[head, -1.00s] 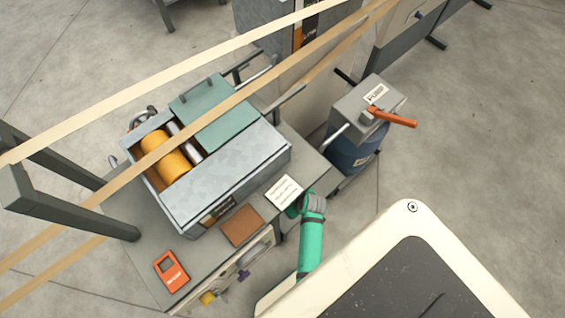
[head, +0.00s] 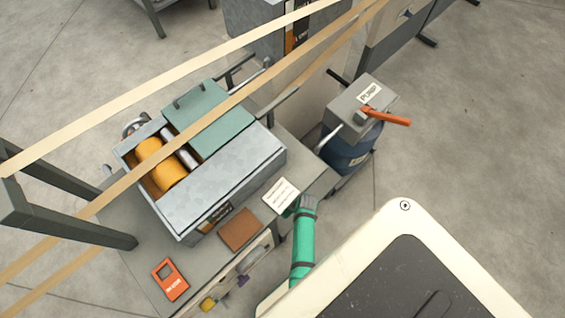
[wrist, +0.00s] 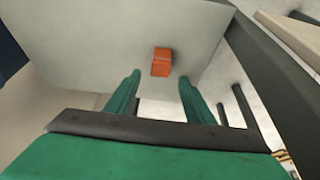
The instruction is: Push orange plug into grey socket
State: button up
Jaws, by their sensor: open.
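In the wrist view an orange block (wrist: 161,61), which looks like the orange plug, sits against a pale grey surface. It lies just beyond and between the fingertips of my gripper (wrist: 160,77). My gripper's two green fingers are spread, with nothing between them. I cannot tell whether they touch anything. In the head view my green arm shows at the front edge of the bench, and my gripper is hidden there. I cannot make out a grey socket in either view.
The grey bench (head: 143,262) carries a winder box (head: 222,180) with orange rolls, a brown pad (head: 239,229), a white note (head: 281,195) and an orange handheld device (head: 170,280). A pump (head: 360,110) with an orange lever stands to the right. Tan bands cross above.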

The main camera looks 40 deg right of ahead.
jog(key=shift+f, duration=0.1)
jog(key=shift+s+x, duration=0.15)
jog(key=shift+x, duration=1.1)
jog(key=shift+s+x, duration=0.2)
jog(key=shift+x, duration=1.05)
jog(key=shift+f, duration=0.15)
jog(key=c, duration=1.1)
